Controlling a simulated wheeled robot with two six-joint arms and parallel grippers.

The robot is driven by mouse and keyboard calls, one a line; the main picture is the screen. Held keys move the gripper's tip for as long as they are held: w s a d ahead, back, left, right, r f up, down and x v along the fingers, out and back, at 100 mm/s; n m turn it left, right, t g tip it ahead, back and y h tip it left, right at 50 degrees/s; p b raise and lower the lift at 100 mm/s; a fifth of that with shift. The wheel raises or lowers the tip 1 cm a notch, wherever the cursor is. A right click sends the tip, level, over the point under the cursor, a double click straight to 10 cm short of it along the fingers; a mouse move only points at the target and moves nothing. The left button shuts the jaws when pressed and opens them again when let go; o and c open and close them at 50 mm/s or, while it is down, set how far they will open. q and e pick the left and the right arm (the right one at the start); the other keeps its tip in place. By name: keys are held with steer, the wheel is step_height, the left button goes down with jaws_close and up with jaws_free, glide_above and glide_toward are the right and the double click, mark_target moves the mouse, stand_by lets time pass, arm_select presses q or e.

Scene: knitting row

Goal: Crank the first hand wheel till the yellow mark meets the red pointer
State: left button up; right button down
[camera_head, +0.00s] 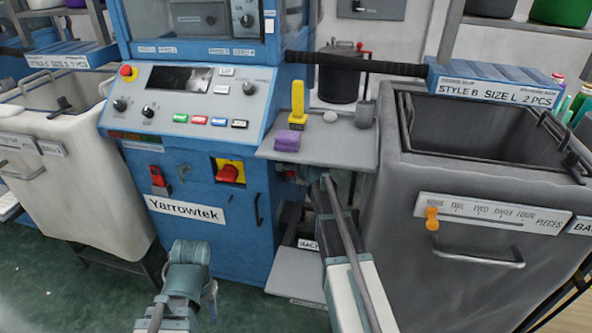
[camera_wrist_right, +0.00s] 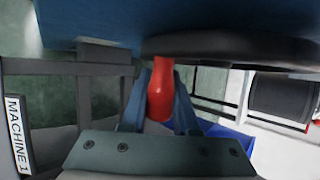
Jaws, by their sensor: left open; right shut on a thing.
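A dark hand wheel (camera_wrist_right: 235,48) shows edge-on across the top of the right wrist view, beneath the blue machine. Its red crank handle (camera_wrist_right: 160,88) hangs down between the fingers of my right gripper (camera_wrist_right: 160,108), which is shut on it. In the head view my right gripper (camera_head: 312,180) reaches under the grey shelf at the machine's right side; the wheel there is mostly hidden by the shelf and arm. The yellow mark and red pointer cannot be made out in either view. My left gripper (camera_head: 188,255) is open and empty, low in front of the machine.
The blue Yarrowtek machine (camera_head: 190,240) has a control panel (camera_head: 200,98). The grey shelf (camera_head: 345,142) carries a yellow tool (camera_head: 298,98) and a purple block (camera_head: 287,141). A grey bin (camera_head: 400,225) stands close right of my right arm; a white bin (camera_head: 85,195) stands left.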

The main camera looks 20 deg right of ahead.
steer(key=shift+s+a+r, duration=0.1)
steer(key=shift+a+r, duration=0.05)
steer(key=shift+r, duration=0.1)
stand_by(0.5)
steer(key=c, duration=0.7)
jaws_free()
steer(key=shift+s+r, duration=0.1)
steer(key=shift+r, duration=0.05)
steer(key=shift+s+r+p, duration=0.15)
steer(key=shift+p, duration=0.3)
steer(key=s, duration=1.2)
steer(key=shift+s+a+r, duration=0.15)
steer(key=shift+s+a, duration=0.05)
steer(key=shift+s, duration=0.05)
